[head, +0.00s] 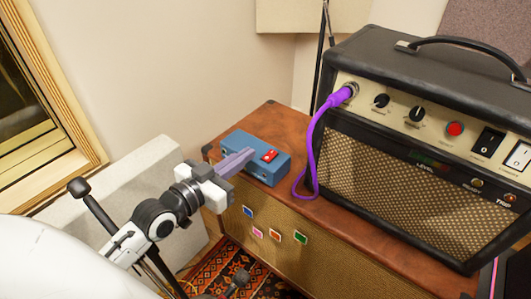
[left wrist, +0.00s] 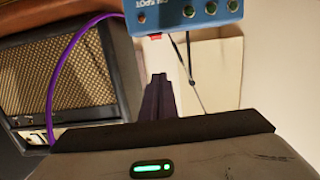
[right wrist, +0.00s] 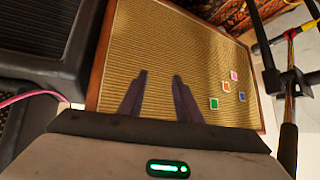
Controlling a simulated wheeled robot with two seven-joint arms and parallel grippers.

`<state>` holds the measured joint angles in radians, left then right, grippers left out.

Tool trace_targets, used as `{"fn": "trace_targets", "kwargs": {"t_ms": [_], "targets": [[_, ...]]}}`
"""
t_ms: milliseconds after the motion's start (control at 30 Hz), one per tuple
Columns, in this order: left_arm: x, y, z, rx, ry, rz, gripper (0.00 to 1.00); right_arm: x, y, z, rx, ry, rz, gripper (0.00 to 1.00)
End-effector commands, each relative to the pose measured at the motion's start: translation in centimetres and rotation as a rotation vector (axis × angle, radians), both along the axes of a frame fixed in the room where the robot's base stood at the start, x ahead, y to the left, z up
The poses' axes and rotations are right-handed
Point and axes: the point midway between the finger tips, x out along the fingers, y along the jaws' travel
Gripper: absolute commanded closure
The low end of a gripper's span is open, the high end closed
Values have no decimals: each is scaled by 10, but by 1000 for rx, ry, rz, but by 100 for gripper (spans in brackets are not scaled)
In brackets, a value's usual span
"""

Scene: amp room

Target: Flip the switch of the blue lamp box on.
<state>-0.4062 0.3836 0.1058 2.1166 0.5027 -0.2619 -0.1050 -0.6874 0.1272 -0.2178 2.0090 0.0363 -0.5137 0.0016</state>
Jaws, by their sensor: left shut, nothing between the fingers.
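The blue lamp box (head: 243,144) sits on top of the brown cabinet, left of the amp. A red rocker switch (head: 269,156) is on its top face; its on or off position is too small to tell. My left gripper (head: 251,153) is shut and empty, its fingertips at the box's near left side close to the switch. I cannot tell whether they touch. In the left wrist view the blue box (left wrist: 165,12) shows at the top edge, beyond the shut fingers (left wrist: 157,78). My right gripper (right wrist: 160,75) is open and empty, facing a woven grille.
The black amp (head: 400,160) stands right of the box, with a purple cable (head: 312,140) looping down between them. The brown cabinet (head: 290,222) has several coloured stickers on its grille, also in the right wrist view (right wrist: 225,87). A thin black stand (head: 318,60) rises behind.

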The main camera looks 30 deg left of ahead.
Motion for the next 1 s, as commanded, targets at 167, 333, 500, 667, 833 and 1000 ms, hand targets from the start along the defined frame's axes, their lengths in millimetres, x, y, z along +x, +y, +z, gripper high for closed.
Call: {"fn": "trace_targets", "kwargs": {"t_ms": [167,333,500,667,833,1000], "targets": [[36,-5,-3,-3,-5,0,100,0,0,-3,1,0,-2,69],[71,-10,-8,-2,-3,1,100,0,-1,-6,2,2,-2,69],[82,-12,-32,0,4,0,100,0,0,-13,4,1,-3,69],[84,-12,-46,0,2,0,100,0,0,-16,6,1,-4,69],[85,-12,-50,0,0,0,100,-1,-1,-15,6,1,-3,69],[84,-12,-50,0,0,0,100,-2,-1,-13,5,-1,-2,69]]}}
